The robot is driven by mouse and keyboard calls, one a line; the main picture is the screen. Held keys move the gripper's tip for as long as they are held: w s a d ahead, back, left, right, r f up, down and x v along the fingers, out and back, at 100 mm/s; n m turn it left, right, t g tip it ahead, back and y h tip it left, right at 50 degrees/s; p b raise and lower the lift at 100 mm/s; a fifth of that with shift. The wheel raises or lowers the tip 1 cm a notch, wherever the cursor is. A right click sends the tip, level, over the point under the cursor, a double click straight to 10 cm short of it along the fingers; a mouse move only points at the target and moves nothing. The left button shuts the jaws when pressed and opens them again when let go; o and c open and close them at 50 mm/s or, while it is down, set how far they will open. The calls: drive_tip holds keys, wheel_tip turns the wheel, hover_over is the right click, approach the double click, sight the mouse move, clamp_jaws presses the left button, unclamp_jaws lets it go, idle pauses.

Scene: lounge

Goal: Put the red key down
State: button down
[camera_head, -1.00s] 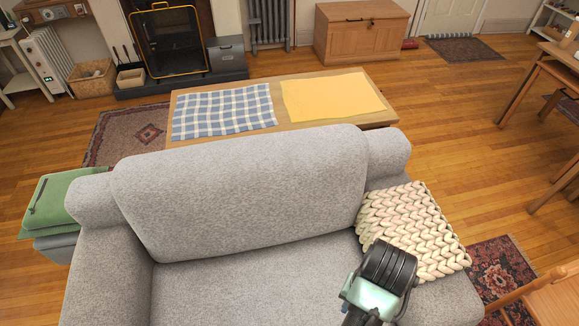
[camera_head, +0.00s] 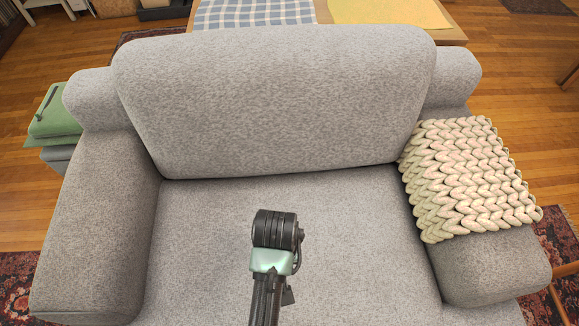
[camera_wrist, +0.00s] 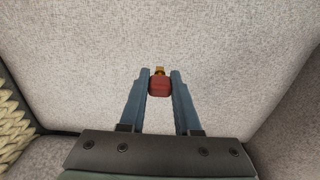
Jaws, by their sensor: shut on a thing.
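The red key (camera_wrist: 160,86) is between the fingertips of my gripper (camera_wrist: 160,88) in the wrist view. It has a red head and a small brass-coloured part beyond it. My gripper is shut on the red head. In the head view my arm's end (camera_head: 275,232) is over the seat of the grey armchair (camera_head: 350,225); the fingers and the key are hidden there. The wrist view shows grey fabric (camera_wrist: 220,45) beyond the key. I cannot tell the gap between the key and the fabric.
A chunky cream knitted throw (camera_head: 468,175) lies over the right armrest. The backrest (camera_head: 270,100) rises behind the seat. The seat around my arm is clear. Beyond the chair is a table with a checked cloth (camera_head: 250,12) and a yellow cloth (camera_head: 390,12).

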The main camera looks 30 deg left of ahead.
wheel_tip(320, 180, down, 9)
drive_tip(key=b, duration=0.3)
drive_tip(key=shift+f, duration=0.2)
drive_tip(key=shift+f, duration=0.1)
drive_tip(key=c, duration=0.6)
unclamp_jaws()
wheel_tip(320, 180, up, 12)
drive_tip(key=p, duration=0.4)
